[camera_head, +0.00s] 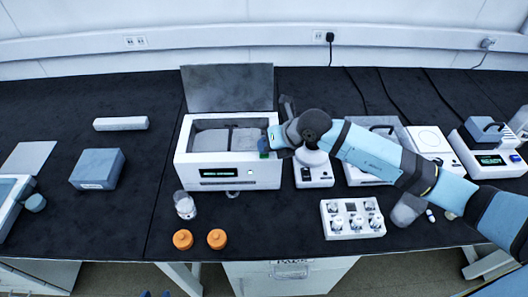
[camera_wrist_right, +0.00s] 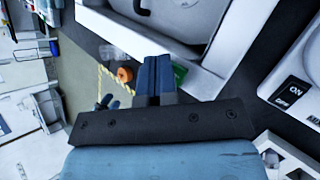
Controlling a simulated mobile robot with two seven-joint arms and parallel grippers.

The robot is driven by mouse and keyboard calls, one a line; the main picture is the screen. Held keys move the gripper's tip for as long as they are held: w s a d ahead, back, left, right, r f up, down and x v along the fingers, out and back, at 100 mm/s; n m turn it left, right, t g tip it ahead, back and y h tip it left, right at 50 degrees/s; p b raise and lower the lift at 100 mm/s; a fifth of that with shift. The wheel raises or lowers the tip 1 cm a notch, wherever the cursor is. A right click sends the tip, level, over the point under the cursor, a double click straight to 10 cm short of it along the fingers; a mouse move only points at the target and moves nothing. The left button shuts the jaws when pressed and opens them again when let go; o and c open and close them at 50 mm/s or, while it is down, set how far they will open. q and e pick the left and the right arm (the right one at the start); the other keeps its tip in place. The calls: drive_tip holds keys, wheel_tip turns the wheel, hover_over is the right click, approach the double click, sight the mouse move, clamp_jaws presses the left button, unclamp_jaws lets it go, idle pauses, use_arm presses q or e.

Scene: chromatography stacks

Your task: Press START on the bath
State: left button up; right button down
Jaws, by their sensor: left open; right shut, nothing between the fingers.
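The bath (camera_head: 228,180) is a white box with its grey lid (camera_head: 228,88) raised and a dark display on its front. A small green patch (camera_head: 264,154) shows at its right front rim, and green also shows beside my fingers in the wrist view (camera_wrist_right: 181,73). I cannot read a START label on it. My right gripper (camera_head: 269,146) is shut and empty, right at the bath's right rim beside the green patch. Whether it touches is hidden. The tips of my left gripper (camera_head: 156,294) show apart at the bottom edge, far from the bath.
A glass jar (camera_head: 185,205) and two orange caps (camera_head: 217,239) stand in front of the bath. A small white device (camera_head: 313,176) stands close on its right, under my right arm. A white rack of vials (camera_head: 352,218) is at front right.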

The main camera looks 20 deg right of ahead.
drive_tip(key=shift+r+p, duration=0.55)
drive_tip(key=shift+r, duration=0.25)
drive_tip(key=shift+r+p, duration=1.7)
drive_tip(key=shift+r, duration=0.85)
